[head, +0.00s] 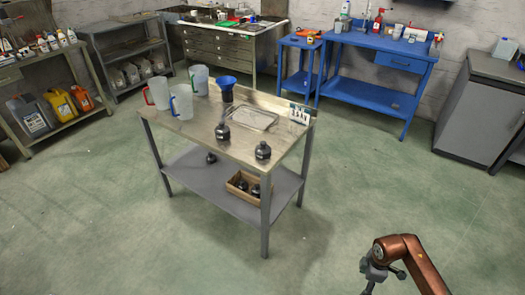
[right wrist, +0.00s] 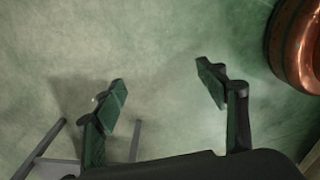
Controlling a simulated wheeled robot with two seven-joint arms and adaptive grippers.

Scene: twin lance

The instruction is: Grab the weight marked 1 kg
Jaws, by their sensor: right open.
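A smaller dark weight (head: 211,158) is on the lower shelf, and dark weights (head: 256,190) also sit in a wooden box (head: 234,189) there. A white card (head: 299,113) with blurred writing stands at the table's right end. My right gripper (head: 372,280) is at the bottom right, well away from the table. In the right wrist view it (right wrist: 161,78) is open and empty over the floor. My left gripper is not in view.
The table also holds translucent jugs (head: 182,103), a blue funnel (head: 226,83) and a shallow tray (head: 249,118). A blue workbench (head: 375,42) and a grey cabinet (head: 474,120) stand behind. Green floor between my right arm and the table is clear.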

